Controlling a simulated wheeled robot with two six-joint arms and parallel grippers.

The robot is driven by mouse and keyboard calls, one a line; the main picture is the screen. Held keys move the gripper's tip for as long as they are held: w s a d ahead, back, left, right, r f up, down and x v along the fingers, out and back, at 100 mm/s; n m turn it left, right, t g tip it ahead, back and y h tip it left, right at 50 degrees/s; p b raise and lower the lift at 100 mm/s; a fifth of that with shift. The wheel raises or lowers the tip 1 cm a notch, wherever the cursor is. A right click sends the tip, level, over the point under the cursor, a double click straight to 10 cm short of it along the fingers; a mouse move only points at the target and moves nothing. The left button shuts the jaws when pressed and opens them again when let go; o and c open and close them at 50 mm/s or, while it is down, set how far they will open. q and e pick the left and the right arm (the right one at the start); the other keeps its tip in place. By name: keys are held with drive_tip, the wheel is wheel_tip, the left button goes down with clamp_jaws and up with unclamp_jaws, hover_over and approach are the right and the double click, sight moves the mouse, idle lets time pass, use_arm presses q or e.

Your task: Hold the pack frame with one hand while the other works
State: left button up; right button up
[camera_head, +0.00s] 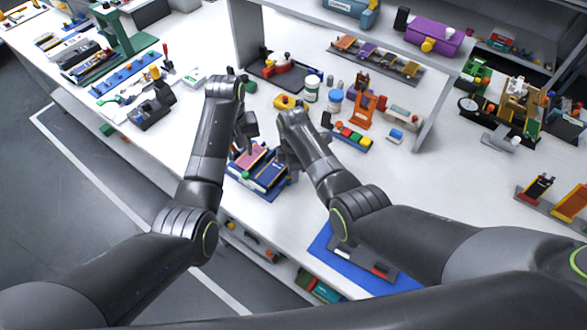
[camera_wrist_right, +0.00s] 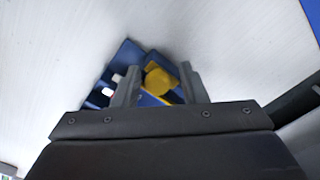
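The blue pack frame (camera_head: 272,192) lies on the white table near its front edge, with a pink cell (camera_head: 249,158) and a dark blue cell (camera_head: 270,172) in it. My left gripper (camera_head: 243,140) is at the frame's back left side; its fingers are too small and dark to judge. My right gripper (camera_head: 286,160) is over the frame's right side. In the right wrist view, my right gripper's fingers (camera_wrist_right: 160,78) are spread apart. A yellow piece (camera_wrist_right: 158,82) and part of the blue frame (camera_wrist_right: 128,56) show between and beyond them. Contact with either is unclear.
Behind my grippers are a yellow ring-like part (camera_head: 288,102), white jars (camera_head: 312,88) and an orange stand (camera_head: 364,110). A strip of coloured blocks (camera_head: 350,136) lies to the right. A blue mat (camera_head: 322,243) lies at the front edge. Table left of my left arm is partly clear.

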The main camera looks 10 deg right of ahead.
sight(236, 172)
drive_tip(key=shift+f, duration=0.4)
clamp_jaws()
idle(0.4)
use_arm(q)
drive_tip(key=shift+w+a+f, duration=0.1)
drive_tip(key=shift+a, duration=0.05)
drive_tip(key=c, duration=0.5)
drive_tip(key=shift+w+a+f+m+t, duration=0.15)
drive_tip(key=shift+w+a+m+t, duration=0.15)
drive_tip(key=shift+m, duration=0.2)
drive_tip(key=shift+c, duration=1.1)
drive_tip(key=w+a+m, duration=0.1)
drive_tip(key=a+f+m+t, duration=0.1)
drive_tip(key=m, duration=0.1)
drive_tip(key=shift+w+t, duration=0.3)
drive_tip(key=shift+w, duration=0.1)
clamp_jaws()
drive_tip(key=shift+m, duration=0.3)
drive_tip(key=shift+f, duration=4.35)
